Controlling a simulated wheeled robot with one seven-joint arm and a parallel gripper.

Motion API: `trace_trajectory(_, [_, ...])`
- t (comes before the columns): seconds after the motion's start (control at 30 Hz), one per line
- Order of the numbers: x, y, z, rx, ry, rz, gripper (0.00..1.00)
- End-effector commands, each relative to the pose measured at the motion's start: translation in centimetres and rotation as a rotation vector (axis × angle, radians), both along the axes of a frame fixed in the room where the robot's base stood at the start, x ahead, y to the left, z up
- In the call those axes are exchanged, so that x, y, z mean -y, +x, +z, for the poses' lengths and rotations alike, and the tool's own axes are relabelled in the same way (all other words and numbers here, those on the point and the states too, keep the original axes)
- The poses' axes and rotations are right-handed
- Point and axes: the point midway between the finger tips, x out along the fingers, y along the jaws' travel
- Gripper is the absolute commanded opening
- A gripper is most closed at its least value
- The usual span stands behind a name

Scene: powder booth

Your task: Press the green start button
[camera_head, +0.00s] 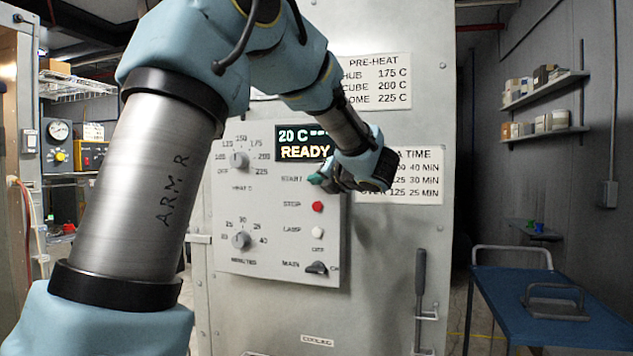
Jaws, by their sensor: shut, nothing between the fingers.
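The control panel (275,245) is on the front of the grey oven. The START label (291,181) is printed above the STOP label, left of the button column. My arm reaches in from the left, and my gripper (323,180) is shut and empty with its tips at the start button's place, just right of the START label. The green start button is largely or wholly hidden by my gripper; I cannot tell whether the tips touch it. The display (302,145) above reads 20 C and READY, partly covered by my arm.
Below my gripper are the red stop button (317,206), the white lamp button (317,232) and the black main switch (317,268). Two dials (240,160) sit left. A door handle (419,290) and a blue cart (550,305) stand right.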

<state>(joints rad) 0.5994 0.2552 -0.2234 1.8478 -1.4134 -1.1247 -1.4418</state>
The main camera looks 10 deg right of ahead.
Motion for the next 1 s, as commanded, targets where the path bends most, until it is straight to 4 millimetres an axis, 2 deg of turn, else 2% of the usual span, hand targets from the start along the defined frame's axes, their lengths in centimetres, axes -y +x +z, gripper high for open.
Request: trace_trajectory(1.0, [0.42, 0.74, 0.03, 0.0, 0.0, 0.0, 0.0])
